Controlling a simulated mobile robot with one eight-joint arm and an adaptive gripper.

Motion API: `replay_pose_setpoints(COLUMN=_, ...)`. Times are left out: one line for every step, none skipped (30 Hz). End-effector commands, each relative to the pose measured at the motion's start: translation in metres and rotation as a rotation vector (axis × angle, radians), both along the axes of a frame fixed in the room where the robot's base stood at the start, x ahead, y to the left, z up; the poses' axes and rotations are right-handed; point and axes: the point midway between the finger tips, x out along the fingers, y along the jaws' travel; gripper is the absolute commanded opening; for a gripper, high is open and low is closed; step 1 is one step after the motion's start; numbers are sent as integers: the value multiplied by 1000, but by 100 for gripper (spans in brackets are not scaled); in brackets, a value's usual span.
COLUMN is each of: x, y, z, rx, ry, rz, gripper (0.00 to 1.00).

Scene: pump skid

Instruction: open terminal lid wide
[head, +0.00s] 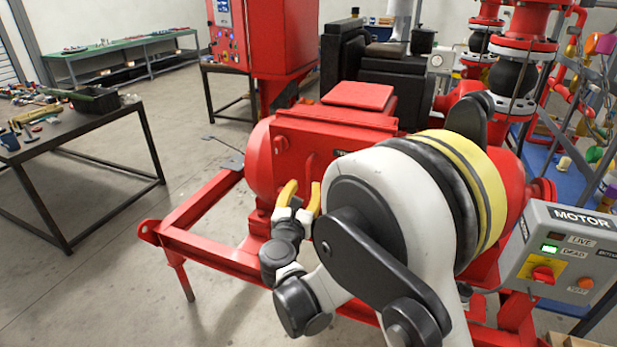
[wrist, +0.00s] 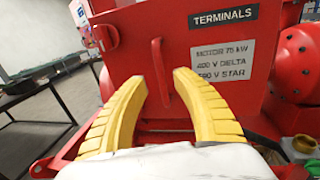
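The red terminal lid (head: 335,140) is the front face of the box on the red motor, and it looks shut. In the wrist view the lid (wrist: 140,52) fills the middle. It bears a "TERMINALS" label (wrist: 223,17) and a white rating plate (wrist: 222,57). A red upright bar handle (wrist: 160,75) stands out from it, with a round red knob (wrist: 106,38) at upper left. My gripper (head: 300,190) has yellow fingers, open and empty. In the wrist view my gripper (wrist: 160,82) has its fingers either side of the handle; I cannot tell whether they reach around it.
A grey MOTOR control box (head: 570,255) with a lit green lamp is at right. The red skid frame (head: 215,250) runs below the motor. A dark table (head: 85,125) stands at left, with clear floor between. A red cabinet (head: 262,40) stands behind.

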Motion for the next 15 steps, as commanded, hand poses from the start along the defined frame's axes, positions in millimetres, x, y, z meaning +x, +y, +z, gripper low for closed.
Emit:
replay_pose_setpoints(x=11, y=-3, z=-2, rx=1, ry=0, rz=-3, gripper=34)
replay_pose_setpoints(x=17, y=-4, z=-2, rx=1, ry=0, rz=-3, gripper=34)
replay_pose_setpoints(x=25, y=-5, z=-2, rx=1, ry=0, rz=-3, gripper=34)
replay_pose_setpoints(x=30, y=-6, z=-2, rx=1, ry=1, rz=-2, gripper=34)
replay_pose_setpoints(x=35, y=-7, z=-2, rx=2, ry=1, rz=-3, gripper=34)
replay_pose_setpoints(x=41, y=-8, z=-1, rx=2, ry=1, rz=-3, gripper=34)
replay_pose_setpoints(x=45, y=-8, z=-1, rx=2, ry=1, rz=-2, gripper=34)
replay_pose_setpoints(x=49, y=-8, z=-1, rx=2, ry=1, rz=-2, gripper=34)
replay_pose_setpoints(x=53, y=-9, z=-1, rx=2, ry=1, rz=-1, gripper=34)
replay_pose_setpoints(x=56, y=-9, z=-1, rx=2, ry=1, rz=-1, gripper=34)
replay_pose_setpoints(x=58, y=-10, z=-1, rx=2, ry=1, rz=-1, gripper=34)
replay_pose_setpoints(x=60, y=-10, z=-1, rx=2, ry=1, rz=-1, gripper=34)
replay_pose_setpoints(x=61, y=-10, z=0, rx=3, ry=1, rz=-1, gripper=34)
replay_pose_setpoints(x=62, y=-10, z=0, rx=3, ry=1, rz=-1, gripper=34)
replay_pose_setpoints(x=63, y=-10, z=0, rx=3, ry=1, rz=-1, gripper=34)
